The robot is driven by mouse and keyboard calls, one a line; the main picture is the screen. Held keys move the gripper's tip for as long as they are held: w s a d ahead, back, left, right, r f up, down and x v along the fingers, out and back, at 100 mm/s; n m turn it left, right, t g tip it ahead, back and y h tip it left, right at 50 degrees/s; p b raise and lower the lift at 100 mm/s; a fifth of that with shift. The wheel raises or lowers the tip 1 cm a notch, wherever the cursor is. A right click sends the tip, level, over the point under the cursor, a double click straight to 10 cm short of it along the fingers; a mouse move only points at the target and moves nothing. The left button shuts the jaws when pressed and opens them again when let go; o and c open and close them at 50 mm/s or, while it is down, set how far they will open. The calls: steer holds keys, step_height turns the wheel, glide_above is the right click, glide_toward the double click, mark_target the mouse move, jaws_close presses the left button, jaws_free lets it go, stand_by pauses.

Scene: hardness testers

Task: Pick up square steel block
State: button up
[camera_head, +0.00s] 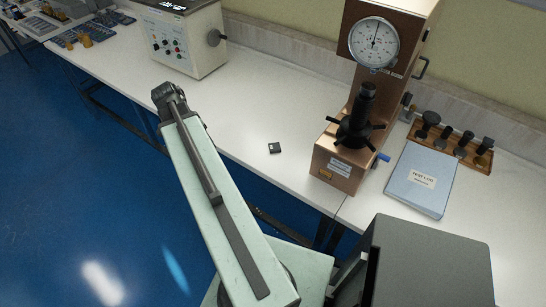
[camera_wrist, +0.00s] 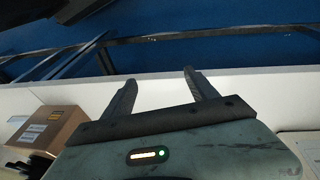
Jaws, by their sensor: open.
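The square steel block (camera_head: 274,147) is a small dark block lying flat on the white bench, left of the copper-coloured hardness tester. I cannot make it out in the wrist view. My gripper (camera_wrist: 159,79) shows in the wrist view with two dark fingers spread wide and nothing between them. Its fingers are seen against the bench's pale edge and the blue floor, apart from the block. In the head view my arm rises left of the block, and I cannot make out the gripper there.
The copper hardness tester (camera_head: 341,160) with a dial stands right of the block; its labelled base also shows in the wrist view (camera_wrist: 62,122). A blue-grey log book (camera_head: 415,185) and a wooden rack (camera_head: 478,163) lie further right. A pale control unit (camera_head: 185,45) stands behind left. Bench around the block is clear.

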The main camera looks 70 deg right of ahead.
steer(key=s+d+f+m+g+b, duration=0.1)
steer(key=s+d+f+m+b, duration=0.15)
steer(key=s+d+m, duration=0.7)
glide_toward(274, 147)
step_height(274, 147, down, 2)
steer(key=shift+s+f+m+g+b, duration=0.15)
steer(key=shift+f+m+g+b, duration=0.25)
steer(key=shift+b, duration=0.65)
steer(key=b+x, duration=0.1)
steer(key=x, duration=0.1)
steer(key=b+x, duration=0.1)
steer(key=b, duration=0.1)
steer(key=b+x, duration=0.2)
steer(key=shift+d+f, duration=0.25)
steer(key=shift+d, duration=0.1)
steer(key=shift+r, duration=0.2)
jaws_close()
